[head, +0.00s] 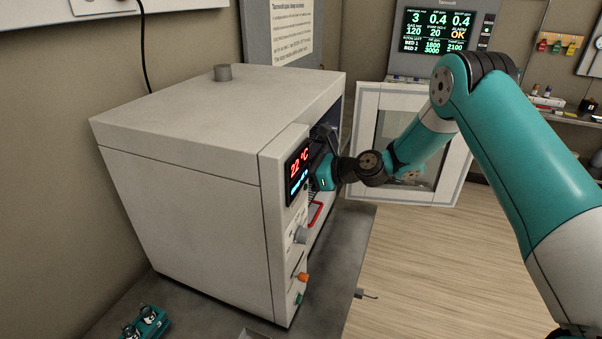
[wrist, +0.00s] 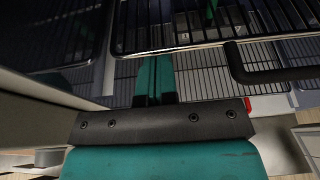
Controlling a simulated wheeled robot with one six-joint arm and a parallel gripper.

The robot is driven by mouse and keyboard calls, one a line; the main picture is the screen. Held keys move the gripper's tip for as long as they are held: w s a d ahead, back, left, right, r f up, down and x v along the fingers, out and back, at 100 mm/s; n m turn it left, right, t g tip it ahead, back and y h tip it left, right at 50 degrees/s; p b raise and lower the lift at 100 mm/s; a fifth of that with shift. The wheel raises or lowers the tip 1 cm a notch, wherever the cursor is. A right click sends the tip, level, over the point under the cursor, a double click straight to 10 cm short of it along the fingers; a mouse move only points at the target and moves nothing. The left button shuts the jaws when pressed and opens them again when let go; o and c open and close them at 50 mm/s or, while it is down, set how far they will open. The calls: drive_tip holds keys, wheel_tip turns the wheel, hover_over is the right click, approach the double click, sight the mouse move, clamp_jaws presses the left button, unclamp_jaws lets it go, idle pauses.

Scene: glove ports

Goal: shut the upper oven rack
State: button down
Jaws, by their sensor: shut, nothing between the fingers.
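My gripper (wrist: 153,62) is shut and empty, its teal fingers pointing into the oven chamber in the wrist view. The upper rack (wrist: 180,40) is a wire shelf with a black bar handle (wrist: 270,72), to the right of the fingers. Its front edge crosses the picture just beyond the fingertips; I cannot tell whether they touch. In the head view, my gripper (head: 322,172) is at the open front of the white oven (head: 190,200). The control panel hides its fingertips there. How far out the upper rack stands is unclear.
A lower wire rack (wrist: 210,78) with a red handle (head: 316,214) lies below. The oven's control panel (head: 298,165) stands close beside my gripper. A white cabinet with a window (head: 455,150) is behind my arm. The floor (head: 420,270) at right is clear.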

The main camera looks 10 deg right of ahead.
drive_tip(key=f+b+v, duration=0.1)
drive_tip(key=b+v, duration=0.3)
drive_tip(key=v, duration=0.9)
drive_tip(key=s+a+r+n+g, duration=0.1)
drive_tip(key=s+a+n, duration=0.1)
drive_tip(key=n, duration=0.1)
drive_tip(key=s+a+r+n+g, duration=0.1)
drive_tip(key=s+a+n, duration=0.1)
drive_tip(key=s+a+r+n+g+h+b, duration=0.1)
drive_tip(key=s+a+n, duration=0.1)
drive_tip(key=a+n, duration=0.1)
drive_tip(key=shift+s+r+n+g, duration=0.2)
drive_tip(key=shift+n+g, duration=0.1)
drive_tip(key=shift+g, duration=0.1)
drive_tip(key=s+a+n+g+h+b, duration=0.1)
drive_tip(key=s+n+g+h, duration=0.1)
drive_tip(key=s+n, duration=0.9)
drive_tip(key=s+a+r+n+g+h+b, duration=0.1)
drive_tip(key=s+n+h, duration=0.3)
drive_tip(key=s+n, duration=0.8)
drive_tip(key=s+a+g+b, duration=0.1)
drive_tip(key=s, duration=0.3)
drive_tip(key=shift+s+r+g+h, duration=0.2)
drive_tip(key=shift+r+g+h, duration=0.1)
drive_tip(key=shift+r+h, duration=0.1)
drive_tip(key=shift+s, duration=0.1)
